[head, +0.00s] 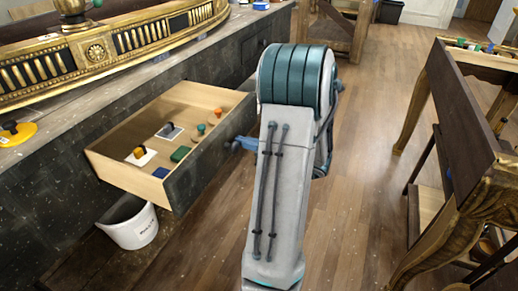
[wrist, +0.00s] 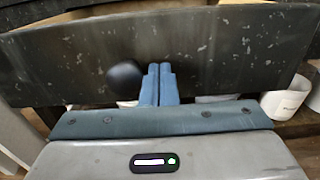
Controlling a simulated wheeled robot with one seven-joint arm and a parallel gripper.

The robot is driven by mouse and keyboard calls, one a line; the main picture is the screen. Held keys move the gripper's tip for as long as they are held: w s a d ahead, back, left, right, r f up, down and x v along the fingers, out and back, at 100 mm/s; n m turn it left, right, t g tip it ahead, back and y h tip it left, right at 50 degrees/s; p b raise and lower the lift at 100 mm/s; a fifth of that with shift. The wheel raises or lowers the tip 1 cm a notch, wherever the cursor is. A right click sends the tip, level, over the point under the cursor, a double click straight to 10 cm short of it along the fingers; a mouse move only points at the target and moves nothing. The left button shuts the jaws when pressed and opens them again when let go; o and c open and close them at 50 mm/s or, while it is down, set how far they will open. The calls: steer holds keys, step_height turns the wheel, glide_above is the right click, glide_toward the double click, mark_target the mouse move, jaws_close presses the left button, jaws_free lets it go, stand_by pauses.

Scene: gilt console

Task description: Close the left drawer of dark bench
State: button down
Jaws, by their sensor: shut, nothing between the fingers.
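The dark bench (head: 60,129) runs along the left of the head view. Its left drawer (head: 178,200) is pulled well out, with its pale wooden inside showing. The drawer's dark, speckled front (wrist: 225,50) fills the upper wrist view, with a round black knob (wrist: 125,78) on it. My gripper (wrist: 160,68) has its blue fingers together, empty, pointing at the front just right of the knob. I cannot tell whether the tips touch the front. In the head view my gripper (head: 243,144) is partly hidden behind my arm.
Small coloured items, including a green block (head: 180,154), lie in the drawer. A white bucket (head: 132,226) stands below it, on the bench's lower shelf. A gilt-legged table (head: 455,222) stands at the right. Wooden floor (head: 362,150) is clear between.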

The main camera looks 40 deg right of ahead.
steer(key=shift+w+a, duration=0.15)
steer(key=shift+w, duration=0.3)
steer(key=shift+w, duration=0.1)
